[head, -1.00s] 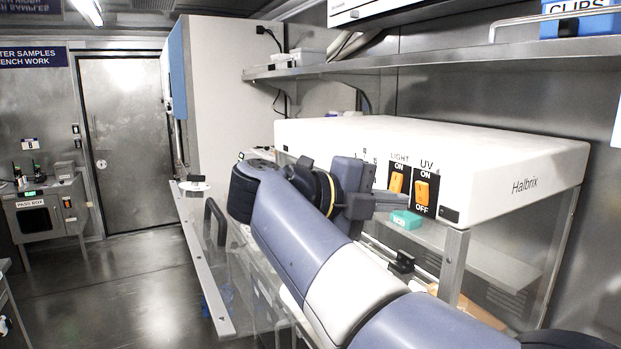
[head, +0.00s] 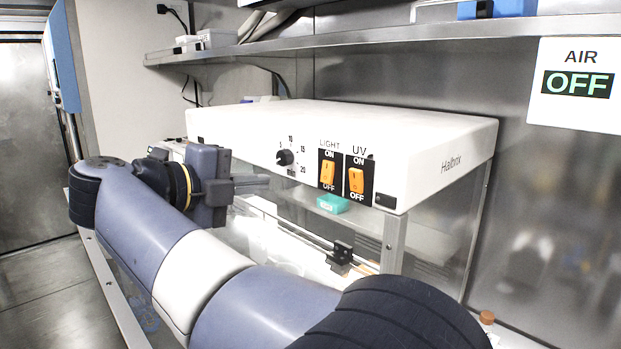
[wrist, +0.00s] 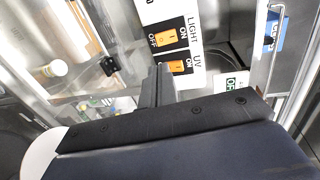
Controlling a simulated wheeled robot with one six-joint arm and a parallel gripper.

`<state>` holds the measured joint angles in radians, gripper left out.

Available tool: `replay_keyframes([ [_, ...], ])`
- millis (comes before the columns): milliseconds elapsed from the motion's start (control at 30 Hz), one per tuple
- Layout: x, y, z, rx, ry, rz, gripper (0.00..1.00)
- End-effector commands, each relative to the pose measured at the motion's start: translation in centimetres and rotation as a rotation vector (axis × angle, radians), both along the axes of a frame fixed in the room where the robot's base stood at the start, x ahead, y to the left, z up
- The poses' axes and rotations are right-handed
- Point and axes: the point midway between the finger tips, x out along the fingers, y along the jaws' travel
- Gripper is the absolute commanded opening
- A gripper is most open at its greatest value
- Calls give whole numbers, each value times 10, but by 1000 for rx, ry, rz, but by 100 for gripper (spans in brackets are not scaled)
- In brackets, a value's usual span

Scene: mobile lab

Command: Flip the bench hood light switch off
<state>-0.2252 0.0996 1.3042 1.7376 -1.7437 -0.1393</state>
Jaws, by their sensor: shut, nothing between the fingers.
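The white bench hood (head: 400,130) has a LIGHT switch (head: 327,173), an orange rocker on a black plate marked ON above and OFF below. The similar UV switch (head: 356,180) sits just right of it. I cannot tell surely which way the LIGHT rocker is tipped. My gripper (head: 268,182) is shut and empty, left of the switches and apart from them, below the timer dial (head: 284,158).
A teal box (head: 333,204) shows below the switches. A metal post (head: 393,245) holds the hood's near corner. A shelf (head: 330,45) runs above the hood. An AIR OFF sign (head: 577,84) is on the right wall. The space before the switches is clear.

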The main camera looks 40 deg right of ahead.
Motion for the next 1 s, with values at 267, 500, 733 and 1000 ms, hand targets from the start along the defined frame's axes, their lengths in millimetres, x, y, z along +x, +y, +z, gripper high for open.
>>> replay_keyframes([
  [267, 1, -45, -6, 0, 1, -7, 0],
  [500, 5, -86, -14, 1, 1, -7, 0],
  [733, 8, -116, -20, 1, 1, -5, 0],
  [1000, 10, -129, -25, 0, -1, -1, 0],
])
